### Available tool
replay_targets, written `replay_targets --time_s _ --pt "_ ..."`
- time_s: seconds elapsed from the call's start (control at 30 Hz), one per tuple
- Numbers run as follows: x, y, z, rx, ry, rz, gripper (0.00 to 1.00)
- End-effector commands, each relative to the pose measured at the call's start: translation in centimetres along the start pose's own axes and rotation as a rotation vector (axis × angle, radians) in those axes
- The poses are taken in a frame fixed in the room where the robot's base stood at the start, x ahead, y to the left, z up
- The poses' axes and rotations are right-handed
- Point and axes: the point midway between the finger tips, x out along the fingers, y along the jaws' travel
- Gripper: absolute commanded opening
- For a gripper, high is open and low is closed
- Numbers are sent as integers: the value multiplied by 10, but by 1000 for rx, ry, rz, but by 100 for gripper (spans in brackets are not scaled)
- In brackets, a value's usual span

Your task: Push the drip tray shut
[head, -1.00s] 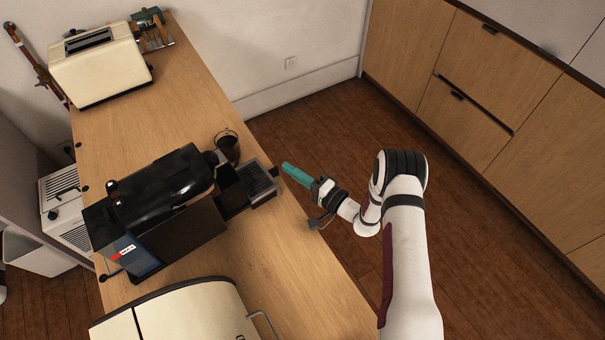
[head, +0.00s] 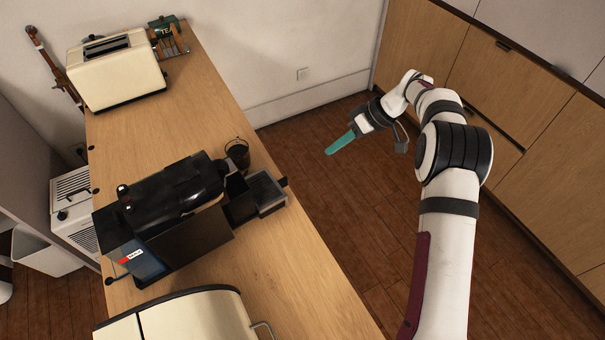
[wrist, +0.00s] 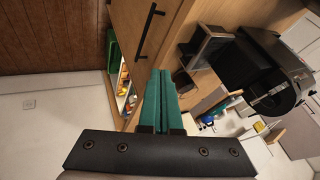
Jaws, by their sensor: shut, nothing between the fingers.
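The drip tray (head: 268,188) sticks out from the front of the black coffee machine (head: 165,205), with its outer end near the counter's right edge. A gap shows between its grated part and the machine body. In the wrist view the tray (wrist: 207,45) is ahead and to the right of the fingers, with the machine (wrist: 265,65) beyond it. My gripper (head: 328,152) has teal fingers. It is shut and empty, out past the counter edge and clear of the tray. The shut fingers also show in the wrist view (wrist: 163,80).
A dark mug (head: 237,154) stands beside the tray. A cream toaster (head: 117,70) is at the far end of the counter (head: 150,140), and a cream appliance (head: 185,315) is at the near end. Open floor lies between the counter and the wooden cabinets (head: 490,75).

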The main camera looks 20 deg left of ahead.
Motion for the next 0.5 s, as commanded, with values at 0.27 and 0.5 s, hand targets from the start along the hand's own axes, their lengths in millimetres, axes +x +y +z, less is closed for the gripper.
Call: replay_targets --time_s 0.27,0.5 --pt "54 -1 2 4 -3 -8 0" --pt "102 -7 2 3 -2 -9 0"
